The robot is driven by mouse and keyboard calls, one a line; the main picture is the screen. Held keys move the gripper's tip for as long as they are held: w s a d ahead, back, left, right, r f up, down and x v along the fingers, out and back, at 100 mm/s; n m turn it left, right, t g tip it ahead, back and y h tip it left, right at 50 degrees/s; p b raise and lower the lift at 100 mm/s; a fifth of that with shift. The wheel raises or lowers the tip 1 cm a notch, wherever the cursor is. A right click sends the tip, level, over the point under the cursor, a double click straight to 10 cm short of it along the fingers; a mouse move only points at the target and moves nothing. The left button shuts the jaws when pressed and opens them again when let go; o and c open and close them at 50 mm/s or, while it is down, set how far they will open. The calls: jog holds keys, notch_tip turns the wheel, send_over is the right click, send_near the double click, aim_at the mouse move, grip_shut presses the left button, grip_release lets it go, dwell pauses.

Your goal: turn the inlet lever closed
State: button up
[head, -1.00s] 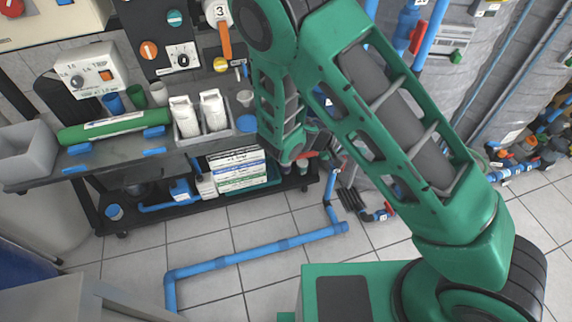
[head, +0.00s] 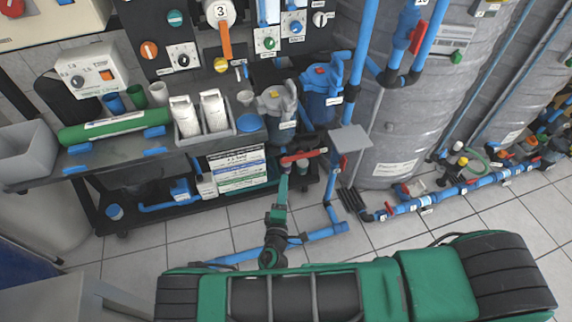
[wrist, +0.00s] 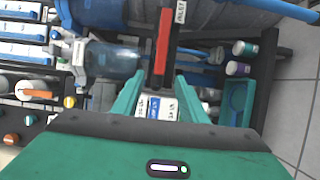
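The inlet lever (head: 303,156) is a red handle lying nearly level in front of the blue filter housings in the head view. In the wrist view the red lever (wrist: 163,45) points toward me, with a dark end and a small white tag (wrist: 181,12) beside it that seems to read INLET. My gripper (head: 284,180) is just below the lever in the head view. In the wrist view my gripper (wrist: 160,80) is open, with a green finger on each side of the lever's near end. I cannot tell whether either finger touches it.
Two filter housings (head: 277,112) stand behind the lever. A grey plate (head: 349,138) and another red handle (head: 343,163) are close on its right. A blue floor pipe (head: 325,234) runs below. The bench (head: 95,165) is at left, a large grey tank (head: 390,130) at right.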

aim_at(286, 162)
jog(key=w, duration=0.7)
jog(key=w+d, duration=0.1)
jog(key=w, duration=0.2)
jog(key=shift+w+f, duration=0.15)
jog(key=shift+w, duration=0.1)
jog(key=shift+a, duration=0.1)
grip_shut()
